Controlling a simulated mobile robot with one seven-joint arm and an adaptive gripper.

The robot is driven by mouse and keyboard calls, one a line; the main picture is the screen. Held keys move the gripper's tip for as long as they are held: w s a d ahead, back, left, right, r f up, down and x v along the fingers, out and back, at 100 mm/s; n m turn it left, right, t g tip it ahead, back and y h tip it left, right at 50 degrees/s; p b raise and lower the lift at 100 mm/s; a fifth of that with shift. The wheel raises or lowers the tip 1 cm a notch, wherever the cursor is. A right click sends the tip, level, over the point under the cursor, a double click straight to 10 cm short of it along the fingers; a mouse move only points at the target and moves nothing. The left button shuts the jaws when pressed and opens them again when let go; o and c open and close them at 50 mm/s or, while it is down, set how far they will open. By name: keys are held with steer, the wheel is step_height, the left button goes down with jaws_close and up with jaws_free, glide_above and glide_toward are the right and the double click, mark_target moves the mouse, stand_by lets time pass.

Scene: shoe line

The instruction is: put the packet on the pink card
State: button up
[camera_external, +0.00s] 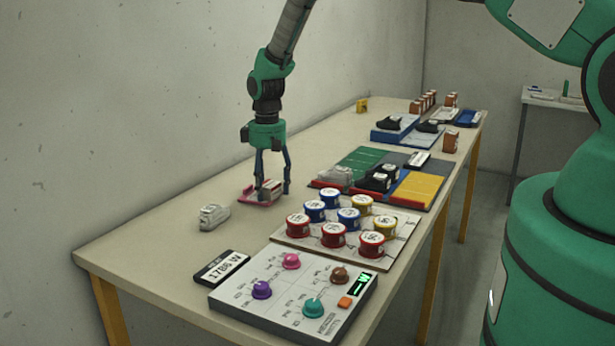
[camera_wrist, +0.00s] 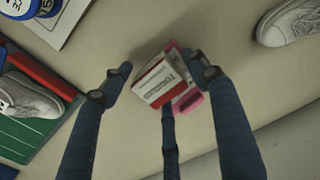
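The packet (camera_wrist: 162,84), a small white and red box with print on it, is between the spread fingers of my gripper (camera_wrist: 160,85). The pink card (camera_wrist: 190,101) shows at the packet's right and far edges in the wrist view, and the packet appears to lie on it, partly covering it. In the outside view the pink card (camera_external: 250,198) is on the table by the wall, with my gripper (camera_external: 274,190) low over it. The left finger is clearly apart from the packet. The right fingertip is close to the packet's edge; contact cannot be told.
A grey-white shoe (camera_external: 214,216) stands left of the card, near the wall. Coloured mats with shoes (camera_external: 380,178) lie to the right. A board with several round tins (camera_external: 333,235) and a knob panel (camera_external: 294,293) are in front. Bare table surrounds the card.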

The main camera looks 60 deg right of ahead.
mark_target(269, 183)
steer(key=shift+r, duration=0.2)
step_height(269, 183, up, 12)
stand_by(0.9)
stand_by(0.6)
